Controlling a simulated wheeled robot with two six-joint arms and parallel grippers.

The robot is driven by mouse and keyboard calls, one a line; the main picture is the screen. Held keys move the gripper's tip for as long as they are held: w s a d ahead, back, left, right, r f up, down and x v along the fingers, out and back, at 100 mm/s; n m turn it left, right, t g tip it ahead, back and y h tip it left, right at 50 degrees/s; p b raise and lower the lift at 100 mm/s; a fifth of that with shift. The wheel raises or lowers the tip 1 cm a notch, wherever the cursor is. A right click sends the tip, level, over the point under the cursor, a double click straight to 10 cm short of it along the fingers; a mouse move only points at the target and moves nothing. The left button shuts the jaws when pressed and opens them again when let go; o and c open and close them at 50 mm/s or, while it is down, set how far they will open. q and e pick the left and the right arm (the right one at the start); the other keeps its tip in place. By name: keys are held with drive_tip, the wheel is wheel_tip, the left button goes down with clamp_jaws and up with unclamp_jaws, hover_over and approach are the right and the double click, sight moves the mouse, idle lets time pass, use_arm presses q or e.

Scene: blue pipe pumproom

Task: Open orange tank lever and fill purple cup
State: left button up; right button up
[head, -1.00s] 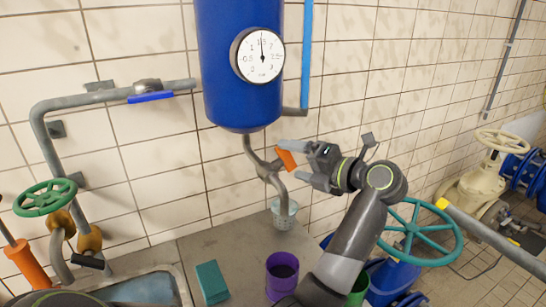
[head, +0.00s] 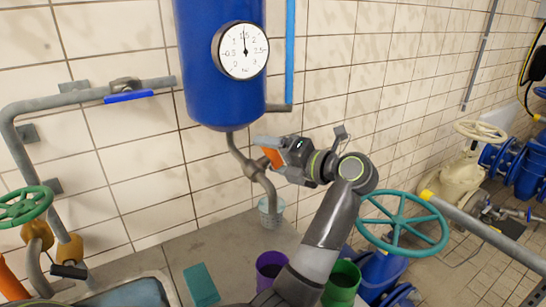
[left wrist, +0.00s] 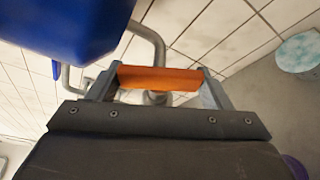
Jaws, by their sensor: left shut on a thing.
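The orange lever (head: 272,157) sits on the bent outlet pipe under the blue tank (head: 218,85). My left gripper (head: 268,150) is shut on the orange lever. In the left wrist view the lever (left wrist: 158,79) spans between the two fingers. A pale speckled cup (head: 270,213) stands below the mouth of the pipe and also shows in the left wrist view (left wrist: 298,52). I see no water running. My right gripper is not in view.
A teal block (head: 201,285) lies on the counter (head: 225,245) left of the purple cup. A green cup (head: 343,280) stands to its right. A sink is at lower left. A teal handwheel (head: 402,222) is right of my arm.

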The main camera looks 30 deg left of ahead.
use_arm(q)
drive_tip(key=shift+f+n+g+y+b, duration=0.25)
drive_tip(key=shift+n+g+y+b, duration=0.2)
drive_tip(key=shift+b, duration=0.4)
drive_tip(key=shift+r+n+y+b, duration=0.2)
drive_tip(key=shift+n+y+b, duration=0.25)
drive_tip(key=shift+y, duration=0.1)
drive_tip(key=o, duration=0.7)
drive_tip(key=s+d+b, duration=0.1)
drive_tip(key=d+b, duration=0.9)
drive_tip(key=d, duration=0.7)
drive_tip(key=shift+s+d+b, duration=0.15)
drive_tip(key=shift+s+b, duration=0.1)
drive_tip(key=shift+b, duration=0.1)
